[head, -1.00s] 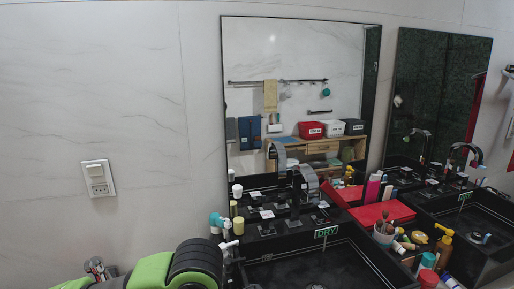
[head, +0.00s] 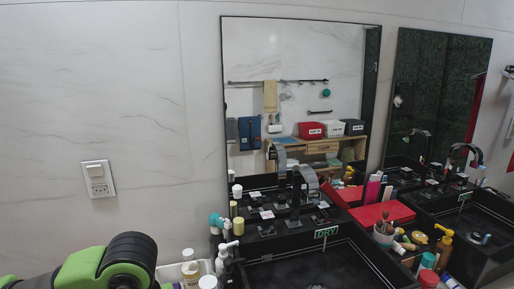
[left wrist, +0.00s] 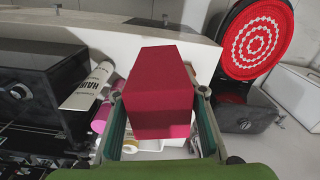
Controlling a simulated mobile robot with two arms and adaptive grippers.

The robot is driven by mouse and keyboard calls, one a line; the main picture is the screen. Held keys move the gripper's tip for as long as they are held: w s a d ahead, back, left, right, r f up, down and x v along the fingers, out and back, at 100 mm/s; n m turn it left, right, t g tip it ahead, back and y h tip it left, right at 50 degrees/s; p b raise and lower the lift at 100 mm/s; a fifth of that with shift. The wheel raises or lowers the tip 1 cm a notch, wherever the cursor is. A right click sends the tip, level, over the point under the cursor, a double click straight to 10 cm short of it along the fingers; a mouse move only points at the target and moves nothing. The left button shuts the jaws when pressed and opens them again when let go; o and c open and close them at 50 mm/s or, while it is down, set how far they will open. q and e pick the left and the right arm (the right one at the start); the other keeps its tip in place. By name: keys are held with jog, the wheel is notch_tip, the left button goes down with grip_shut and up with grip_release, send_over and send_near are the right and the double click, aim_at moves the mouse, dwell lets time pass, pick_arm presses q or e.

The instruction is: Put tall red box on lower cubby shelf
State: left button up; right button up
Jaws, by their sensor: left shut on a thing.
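The tall red box (left wrist: 160,85) is between the fingers of my left gripper (left wrist: 160,95) in the left wrist view. The gripper is shut on its sides, and the box extends away from the camera. In the head view only part of my green and black left arm shows at the lower left; the gripper and held box are out of that frame. I cannot make out the lower cubby shelf in either view. My right gripper is not in view.
The left wrist view shows a hair bottle (left wrist: 92,84), a black block-like unit (left wrist: 30,85) and a red-white patterned disc (left wrist: 256,40). The head view shows a black sink (head: 325,262), a pump bottle (head: 443,243) and white-capped bottles (head: 190,266) beside my arm.

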pick_arm(q)
jog(key=m, duration=0.2)
jog(key=a+m, duration=0.2)
jog(key=m, duration=0.1)
jog(key=shift+s+a+r+m, duration=0.1)
jog(key=shift+s+r+m, duration=0.1)
jog(key=shift+m, duration=0.1)
